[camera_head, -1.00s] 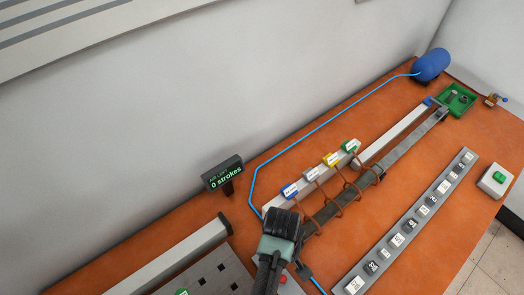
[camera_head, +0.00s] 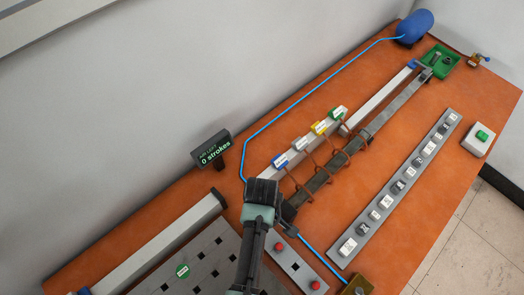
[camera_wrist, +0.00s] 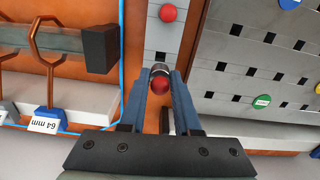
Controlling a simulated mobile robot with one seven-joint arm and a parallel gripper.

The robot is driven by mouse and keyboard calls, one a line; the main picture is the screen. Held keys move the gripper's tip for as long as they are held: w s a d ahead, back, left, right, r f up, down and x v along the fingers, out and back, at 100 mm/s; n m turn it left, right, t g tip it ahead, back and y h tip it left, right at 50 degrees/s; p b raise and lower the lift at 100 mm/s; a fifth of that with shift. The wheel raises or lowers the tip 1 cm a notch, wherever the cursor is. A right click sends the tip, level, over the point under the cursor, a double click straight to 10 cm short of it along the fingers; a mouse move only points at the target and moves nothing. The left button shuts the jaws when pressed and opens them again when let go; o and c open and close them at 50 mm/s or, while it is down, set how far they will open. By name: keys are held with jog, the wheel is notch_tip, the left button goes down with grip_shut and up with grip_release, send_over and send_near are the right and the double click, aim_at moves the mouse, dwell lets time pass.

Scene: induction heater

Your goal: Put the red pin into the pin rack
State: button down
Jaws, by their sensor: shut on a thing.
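The red pin (camera_wrist: 159,85) sits between the two fingers of my gripper (camera_wrist: 160,76) in the wrist view, with its round red head facing the camera and a dark collar just beyond it. My gripper is shut on it. A grey strip (camera_wrist: 163,42) with dark marks lies beyond the fingertips, and a red knob (camera_wrist: 168,12) shows on it. I cannot tell whether the pin touches the strip. In the head view my gripper (camera_head: 262,190) hides the pin, beside the left end of the coil. I cannot tell which part is the pin rack.
A grey board (camera_head: 200,260) with square holes and a green tag (camera_head: 183,270) lies at lower left. Copper coils (camera_head: 325,170) around a dark bar stand right of my gripper. A strip of labelled blocks (camera_head: 400,185) lies further right. A stroke display (camera_head: 212,150) stands at the wall.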

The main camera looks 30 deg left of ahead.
jog(key=shift+f+b, duration=2.05)
jog(key=shift+f, duration=0.55)
jog(key=shift+f, duration=0.45)
jog(key=c, duration=0.5)
grip_release()
jog(key=shift+c, duration=0.2)
notch_tip(320, 180, up, 13)
jog(key=shift+b, duration=0.55)
